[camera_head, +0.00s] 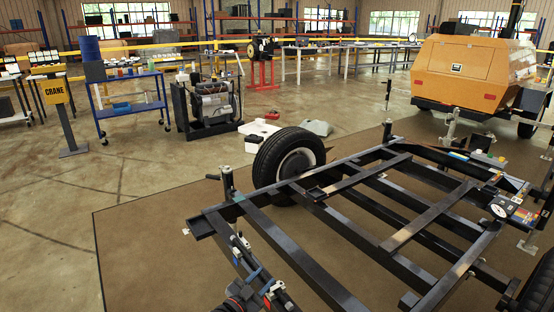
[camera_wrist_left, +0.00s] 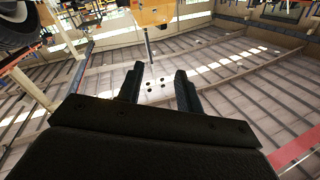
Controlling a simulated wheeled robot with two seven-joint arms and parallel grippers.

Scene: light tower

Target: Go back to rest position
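My left gripper (camera_wrist_left: 158,78) shows in the left wrist view with its two dark fingers apart and nothing held between them. Beyond the fingers are a thin upright post and a pale plate with several dark dots, apart from the fingers. In the head view, dark parts with blue, red and white bits (camera_head: 268,287) show at the bottom edge; I cannot tell there how the left fingers stand. My right gripper is not in view. The black trailer frame (camera_head: 407,233) fills the lower right of the head view.
A tire (camera_head: 268,158) stands at the frame's far left side. An orange housing (camera_head: 460,72) is at the back right. A yellow CRANE sign (camera_head: 54,91), a blue cart (camera_head: 127,110) and an engine unit (camera_head: 207,106) stand at the back left. The floor at left is clear.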

